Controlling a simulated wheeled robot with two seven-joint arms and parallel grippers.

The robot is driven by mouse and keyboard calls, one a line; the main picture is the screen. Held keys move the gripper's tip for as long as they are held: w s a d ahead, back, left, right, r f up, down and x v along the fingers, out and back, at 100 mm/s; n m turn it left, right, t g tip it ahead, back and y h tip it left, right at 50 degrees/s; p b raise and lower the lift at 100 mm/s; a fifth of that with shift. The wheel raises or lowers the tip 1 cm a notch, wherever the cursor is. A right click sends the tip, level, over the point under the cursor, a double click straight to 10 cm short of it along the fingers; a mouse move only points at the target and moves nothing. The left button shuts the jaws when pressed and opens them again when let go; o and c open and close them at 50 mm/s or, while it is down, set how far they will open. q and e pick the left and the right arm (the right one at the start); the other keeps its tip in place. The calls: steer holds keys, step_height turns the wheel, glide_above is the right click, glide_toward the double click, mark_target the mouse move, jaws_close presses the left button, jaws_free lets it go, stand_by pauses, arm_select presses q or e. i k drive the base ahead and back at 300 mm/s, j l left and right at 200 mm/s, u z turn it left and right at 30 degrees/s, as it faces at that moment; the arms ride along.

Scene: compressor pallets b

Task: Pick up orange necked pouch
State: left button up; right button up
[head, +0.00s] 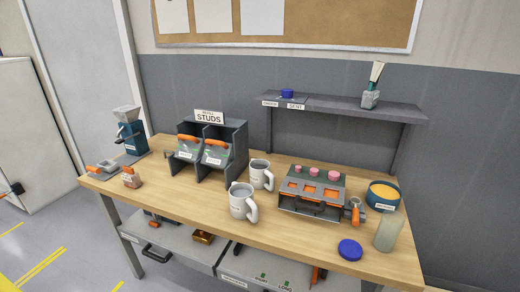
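A small brownish pouch (131,181) with an orange neck and a pale label stands upright near the left end of the wooden workbench (185,212).
Left of the pouch lies a grey scoop-like tool (102,168); behind it stands a blue grinder-like device (131,135). To the right are a STUDS bin rack (236,160), two grey mugs (242,204) and a grey box (312,195). Bare wood lies right of the pouch.

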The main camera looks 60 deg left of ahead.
mark_target(131, 179)
steer(key=u, duration=3.05)
steer(key=i+j, duration=0.15)
steer(key=i, duration=0.25)
steer(key=i+j, duration=0.15)
steer(key=i, duration=0.3)
steer(key=i+j, duration=0.15)
steer(key=i, duration=0.25)
